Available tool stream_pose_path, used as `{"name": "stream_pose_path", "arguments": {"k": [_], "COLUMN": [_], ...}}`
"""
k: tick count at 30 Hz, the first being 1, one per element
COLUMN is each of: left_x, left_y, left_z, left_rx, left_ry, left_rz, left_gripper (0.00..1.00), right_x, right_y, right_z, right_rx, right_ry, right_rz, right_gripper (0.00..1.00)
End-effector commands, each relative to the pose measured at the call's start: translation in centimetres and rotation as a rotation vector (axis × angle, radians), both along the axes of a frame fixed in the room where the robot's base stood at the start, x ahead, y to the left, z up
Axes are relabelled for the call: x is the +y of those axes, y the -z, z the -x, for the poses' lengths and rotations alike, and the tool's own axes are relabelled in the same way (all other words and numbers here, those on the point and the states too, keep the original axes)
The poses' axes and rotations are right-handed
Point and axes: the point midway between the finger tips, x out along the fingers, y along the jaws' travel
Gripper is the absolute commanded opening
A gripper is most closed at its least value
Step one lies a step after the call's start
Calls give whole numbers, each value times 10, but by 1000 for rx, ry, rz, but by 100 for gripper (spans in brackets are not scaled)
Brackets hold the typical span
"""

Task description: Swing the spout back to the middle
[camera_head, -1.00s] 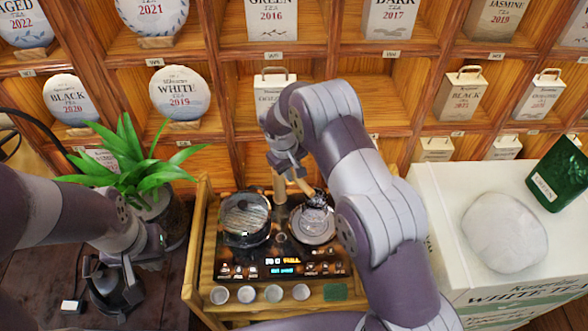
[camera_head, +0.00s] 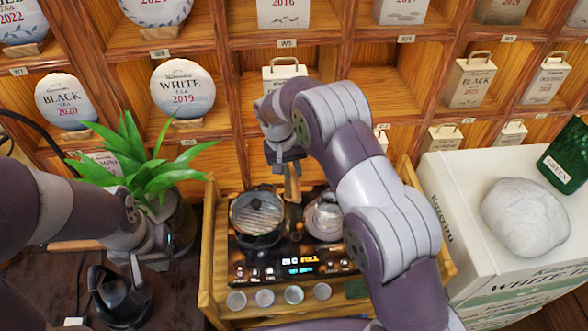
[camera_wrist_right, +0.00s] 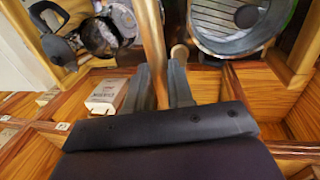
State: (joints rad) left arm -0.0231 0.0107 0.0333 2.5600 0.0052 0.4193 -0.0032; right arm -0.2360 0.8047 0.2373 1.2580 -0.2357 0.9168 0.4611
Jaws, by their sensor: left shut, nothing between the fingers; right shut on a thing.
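The spout is a copper-coloured tube (camera_head: 292,187) at the back of the tea station. In the head view its visible part stands between the dark round pot with a grated lid (camera_head: 257,213) and the silver kettle (camera_head: 324,217). My right gripper (camera_head: 287,160) is shut on the spout. In the right wrist view the tube (camera_wrist_right: 152,45) passes between my right fingers (camera_wrist_right: 158,85), with the grated pot (camera_wrist_right: 240,22) on one side and the kettle (camera_wrist_right: 112,28) on the other. My left gripper (camera_head: 162,243) is shut and empty beside the plant pot, its tips partly unclear.
A lit control panel (camera_head: 293,267) and several small cups (camera_head: 265,297) are in front. A black kettle (camera_head: 120,298) stands at the lower left. A leafy plant (camera_head: 140,155) is left of the station. A white box (camera_head: 470,215) stands right, and shelves rise behind.

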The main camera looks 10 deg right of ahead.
Motion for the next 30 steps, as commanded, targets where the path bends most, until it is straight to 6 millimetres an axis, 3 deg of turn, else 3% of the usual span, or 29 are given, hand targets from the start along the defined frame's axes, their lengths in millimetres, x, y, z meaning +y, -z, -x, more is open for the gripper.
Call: {"name": "stream_pose_path", "arguments": {"k": [13, 14, 15, 16, 25, 29, 30], "left_x": [0, 0, 0, 0, 0, 0, 0], "left_y": [0, 0, 0, 0, -1, -8, -23], "left_z": [0, 0, 0, 0, 0, 0, 0], "left_rx": [0, 0, 0, 0, 0, 0, 1], "left_ry": [0, 0, 0, 0, 0, 0, 0], "left_rz": [0, 0, 0, 0, 0, 0, 0], "left_gripper": [0, 0, 0, 0, 0, 0, 0], "right_x": [1, 1, 1, 1, 1, 5, 7], "right_y": [-3, -3, -3, -3, -5, -28, -45], "right_z": [-2, -2, -2, -2, -1, -2, -2], "right_rx": [-7, -7, -7, -6, -4, -6, -5], "right_ry": [8, 8, 8, 8, 7, 7, 7], "right_rz": [0, 0, 0, -1, -1, -1, -1], "right_gripper": [0, 32, 45, 47, 47, 47, 47]}}
